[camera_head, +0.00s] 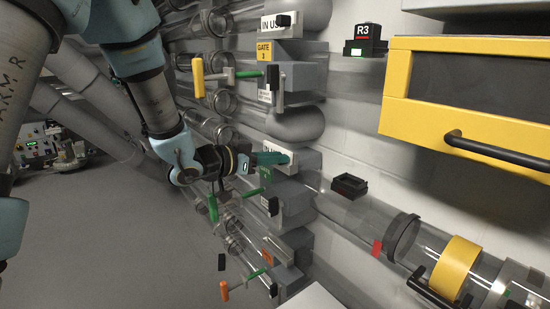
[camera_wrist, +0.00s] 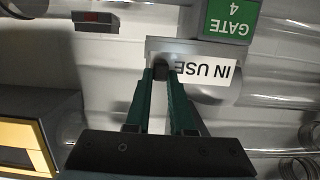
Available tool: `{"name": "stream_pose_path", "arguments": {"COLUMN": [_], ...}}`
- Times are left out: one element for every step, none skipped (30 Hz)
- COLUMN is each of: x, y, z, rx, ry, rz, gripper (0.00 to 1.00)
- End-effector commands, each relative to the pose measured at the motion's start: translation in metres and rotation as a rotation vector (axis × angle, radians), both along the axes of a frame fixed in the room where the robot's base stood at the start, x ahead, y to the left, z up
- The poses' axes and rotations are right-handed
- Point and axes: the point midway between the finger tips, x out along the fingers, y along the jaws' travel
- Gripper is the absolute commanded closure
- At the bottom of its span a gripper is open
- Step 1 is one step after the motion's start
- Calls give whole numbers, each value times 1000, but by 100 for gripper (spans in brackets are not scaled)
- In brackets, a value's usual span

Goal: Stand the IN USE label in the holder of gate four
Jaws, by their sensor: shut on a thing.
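The white IN USE label (camera_wrist: 208,71) appears upside down in the wrist view, against the grey holder block (camera_wrist: 190,46) beside the green GATE 4 sign (camera_wrist: 229,17). My gripper (camera_wrist: 162,73) is shut on the dark grip at one end of this label. In the head view, my gripper (camera_head: 283,158) reaches from the left to the grey block (camera_head: 306,161), and its green fingers cover part of the label (camera_head: 271,148). The label looks upright and at the holder. I cannot tell whether its lower edge sits in the slot.
Another IN USE label (camera_head: 271,23) with a black grip stands above the yellow GATE sign (camera_head: 264,49). Valve handles, one orange (camera_head: 198,78), stick out along the column.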

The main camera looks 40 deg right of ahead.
Motion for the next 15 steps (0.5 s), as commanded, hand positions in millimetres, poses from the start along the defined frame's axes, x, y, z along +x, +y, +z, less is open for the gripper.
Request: {"name": "stream_pose_path", "arguments": {"x": [0, 0, 0, 0, 0, 0, 0, 0, 0, 0, 0, 0, 0, 0, 0], "y": [0, 0, 0, 0, 0, 0, 0, 0, 0, 0, 0, 0, 0, 0, 0], "z": [0, 0, 0, 0, 0, -1, -1, -1, -2, -2, -2, -3, -3, -4, -4], "rx": [0, 0, 0, 0, 0, 0, 0, 0, 0, 0, 0, 0, 0, 0, 0], "ry": [0, 0, 0, 0, 0, 0, 0, 0, 0, 0, 0, 0, 0, 0, 0], "rz": [0, 0, 0, 0, 0, 0, 0, 0, 0, 0, 0, 0, 0, 0, 0], "gripper": [100, 100, 100, 100, 100, 100, 100, 100, 100, 100, 100, 100, 100, 100, 100]}}
